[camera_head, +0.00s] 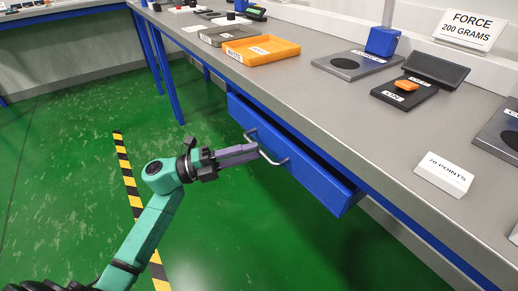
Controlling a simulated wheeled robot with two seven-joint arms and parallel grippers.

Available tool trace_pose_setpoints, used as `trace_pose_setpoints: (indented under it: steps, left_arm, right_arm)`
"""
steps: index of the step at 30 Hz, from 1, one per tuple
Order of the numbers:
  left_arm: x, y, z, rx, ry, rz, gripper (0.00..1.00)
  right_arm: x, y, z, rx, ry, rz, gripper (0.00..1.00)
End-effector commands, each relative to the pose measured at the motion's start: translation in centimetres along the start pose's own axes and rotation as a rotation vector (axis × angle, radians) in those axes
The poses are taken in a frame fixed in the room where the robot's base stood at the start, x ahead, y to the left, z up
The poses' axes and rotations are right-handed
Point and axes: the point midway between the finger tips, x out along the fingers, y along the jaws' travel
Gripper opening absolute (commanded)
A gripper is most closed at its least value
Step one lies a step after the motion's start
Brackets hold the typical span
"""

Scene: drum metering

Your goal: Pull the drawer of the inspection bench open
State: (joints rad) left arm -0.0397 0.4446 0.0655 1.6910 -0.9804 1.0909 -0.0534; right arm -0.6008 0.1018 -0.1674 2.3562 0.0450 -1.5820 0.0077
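The blue drawer (312,178) of the inspection bench (300,75) stands partly pulled out from under the grey bench top, with a dark gap showing behind its front. Its metal bar handle (275,160) is on the drawer front. My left gripper (257,150), with purple fingers, reaches in from the left. Its fingers are close together at the middle of the handle and look shut on the bar. The fingertips hide part of the bar. My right gripper is not in view.
On the bench top are an orange tray (270,52), a grey tray (222,36), a dark scale with an orange piece (407,84), a "20 POINTS" card (446,172) and a "FORCE 200 GRAMS" sign (468,30). The green floor (70,190) before the drawer is clear.

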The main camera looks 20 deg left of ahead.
Motion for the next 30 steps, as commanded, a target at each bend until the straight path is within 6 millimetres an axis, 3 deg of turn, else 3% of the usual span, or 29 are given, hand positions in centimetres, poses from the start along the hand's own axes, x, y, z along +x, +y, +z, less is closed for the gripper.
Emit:
trace_pose_setpoints:
  steps: [5, 13, 14, 15, 16, 30]
  left_arm:
    - [2.6, 0.0, 0.0, -0.001, 0.0, -0.001, 0.27]
    - [2.9, 0.1, 0.0, -0.002, -0.001, 0.0, 0.27]
    - [2.9, 0.1, 0.0, -0.002, -0.001, 0.0, 0.2]
    - [2.9, 0.1, 0.0, -0.002, -0.001, 0.0, 0.04]
    - [2.9, 0.1, 0.0, -0.002, -0.001, 0.0, 0.0]
    - [2.9, 0.1, 0.0, -0.003, -0.001, 0.001, 0.0]
  right_arm:
    - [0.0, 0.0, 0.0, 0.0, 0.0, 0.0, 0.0]
    - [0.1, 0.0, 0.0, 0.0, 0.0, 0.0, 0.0]
    - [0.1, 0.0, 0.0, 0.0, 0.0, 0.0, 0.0]
    - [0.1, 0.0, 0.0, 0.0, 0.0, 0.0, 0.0]
    - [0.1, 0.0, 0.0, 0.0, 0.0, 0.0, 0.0]
    - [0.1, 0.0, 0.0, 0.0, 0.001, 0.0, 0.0]
